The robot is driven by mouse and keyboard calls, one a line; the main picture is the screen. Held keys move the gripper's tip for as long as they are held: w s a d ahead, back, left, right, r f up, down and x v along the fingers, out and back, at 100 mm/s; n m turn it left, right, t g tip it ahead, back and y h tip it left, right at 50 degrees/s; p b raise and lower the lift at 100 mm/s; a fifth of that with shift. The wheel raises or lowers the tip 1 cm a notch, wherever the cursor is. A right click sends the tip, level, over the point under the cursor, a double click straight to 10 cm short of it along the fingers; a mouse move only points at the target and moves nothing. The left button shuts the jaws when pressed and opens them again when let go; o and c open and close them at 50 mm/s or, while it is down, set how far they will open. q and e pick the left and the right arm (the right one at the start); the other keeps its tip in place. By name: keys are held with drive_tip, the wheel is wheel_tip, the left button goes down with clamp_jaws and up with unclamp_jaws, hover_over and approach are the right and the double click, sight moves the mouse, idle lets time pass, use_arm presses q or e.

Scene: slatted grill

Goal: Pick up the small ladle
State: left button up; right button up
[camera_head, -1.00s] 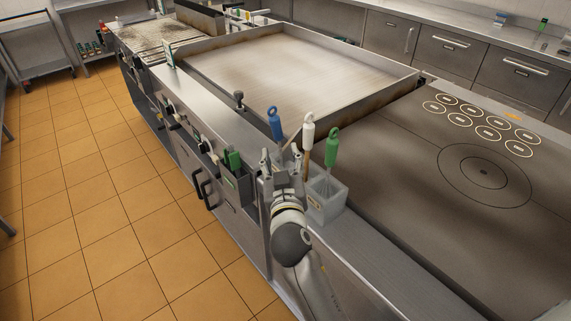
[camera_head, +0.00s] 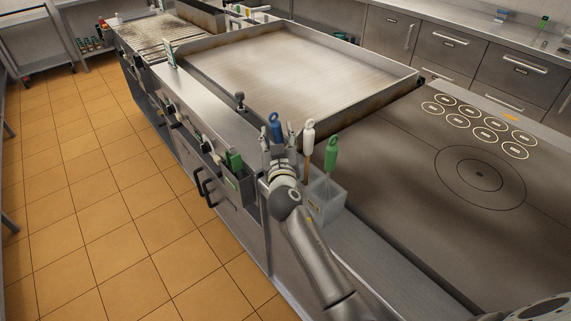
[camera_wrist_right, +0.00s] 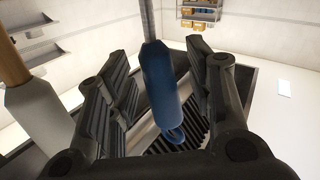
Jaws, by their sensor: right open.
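A utensil with a blue handle (camera_head: 275,126) stands upright at the holder by the front counter. In the right wrist view the blue handle (camera_wrist_right: 162,85) has a metal shaft and a loop at one end. My right gripper (camera_head: 279,142) is open, with its fingers on either side of the blue handle. Gaps show between the handle and both fingers in the wrist view. The utensils' working ends are hidden, so I cannot tell by shape which is the small ladle. My left gripper is not in view.
A white-handled utensil (camera_head: 308,138) and a green-handled one (camera_head: 331,154) stand close to the right of my gripper, by a grey holder (camera_head: 328,198). A large raised-edge griddle (camera_head: 290,65) lies behind.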

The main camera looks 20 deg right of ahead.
drive_tip(key=shift+w+d, duration=0.1)
drive_tip(key=shift+w, duration=0.2)
clamp_jaws()
